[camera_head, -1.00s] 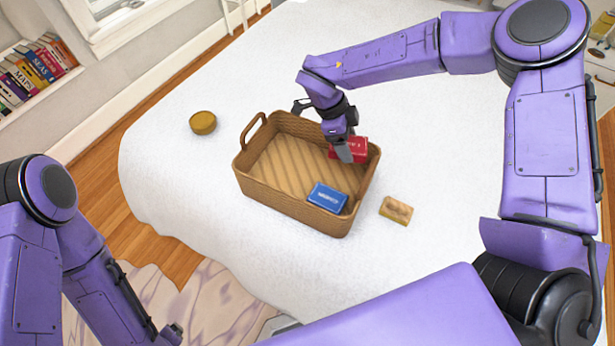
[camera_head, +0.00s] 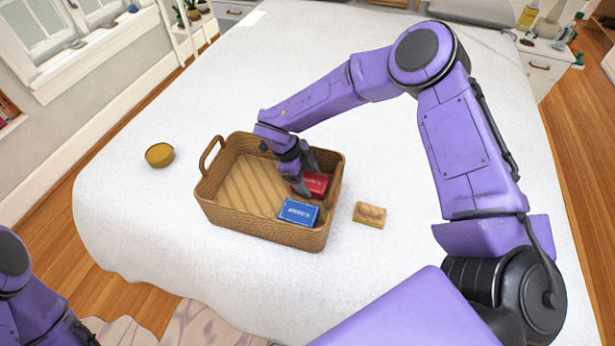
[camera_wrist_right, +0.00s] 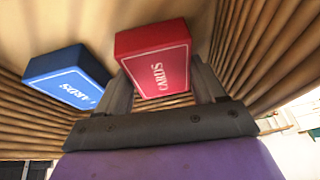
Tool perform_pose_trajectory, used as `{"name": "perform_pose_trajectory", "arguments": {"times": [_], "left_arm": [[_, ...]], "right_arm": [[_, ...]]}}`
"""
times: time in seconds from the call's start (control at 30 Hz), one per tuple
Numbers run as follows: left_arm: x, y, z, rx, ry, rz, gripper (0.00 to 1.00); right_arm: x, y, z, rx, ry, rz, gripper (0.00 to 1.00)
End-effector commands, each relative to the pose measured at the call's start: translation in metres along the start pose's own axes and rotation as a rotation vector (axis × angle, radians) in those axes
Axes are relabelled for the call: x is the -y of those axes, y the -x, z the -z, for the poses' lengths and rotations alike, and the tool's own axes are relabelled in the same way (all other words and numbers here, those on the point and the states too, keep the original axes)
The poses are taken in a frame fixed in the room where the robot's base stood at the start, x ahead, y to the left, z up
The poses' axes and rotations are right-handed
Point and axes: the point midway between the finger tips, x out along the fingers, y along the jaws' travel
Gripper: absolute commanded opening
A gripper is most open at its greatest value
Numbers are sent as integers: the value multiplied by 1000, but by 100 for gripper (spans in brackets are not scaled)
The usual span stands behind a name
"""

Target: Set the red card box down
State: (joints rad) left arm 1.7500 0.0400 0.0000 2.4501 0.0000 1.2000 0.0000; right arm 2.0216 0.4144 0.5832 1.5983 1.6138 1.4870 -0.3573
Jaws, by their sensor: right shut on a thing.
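The red card box (camera_head: 318,184) is inside the wicker basket (camera_head: 262,225), at its right side, behind the blue card box (camera_head: 299,212). My right gripper (camera_head: 303,186) reaches down into the basket and is shut on the red box. In the right wrist view the red box (camera_wrist_right: 157,60) sits between the two fingers, its "CARDS" face showing, with the blue box (camera_wrist_right: 66,77) to its left. I cannot tell whether the red box touches the basket floor. My left gripper is out of view; only part of that arm shows at lower left.
The basket stands on a white bedspread (camera_head: 400,150). A small yellow-brown item (camera_head: 369,215) lies just right of the basket, and a round mustard-coloured one (camera_head: 160,155) lies to its left. The basket's left half is empty, and its handle (camera_head: 211,155) stands up at the left.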

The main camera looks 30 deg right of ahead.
Motion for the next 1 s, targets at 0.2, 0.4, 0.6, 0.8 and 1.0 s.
{"name": "perform_pose_trajectory", "arguments": {"times": [0.2, 0.4, 0.6, 0.8, 1.0], "left_arm": [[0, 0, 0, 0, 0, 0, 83], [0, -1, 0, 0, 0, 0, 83], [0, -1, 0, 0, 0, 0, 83], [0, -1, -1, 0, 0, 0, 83], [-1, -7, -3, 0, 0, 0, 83]], "right_arm": [[0, 0, -1, 2, -1, 1, 28], [0, -3, -2, 2, 0, 1, 94], [0, -3, -2, 2, 0, 1, 94], [1, 8, -1, 5, -2, 2, 94], [1, 58, -2, 6, -3, 5, 94]]}}
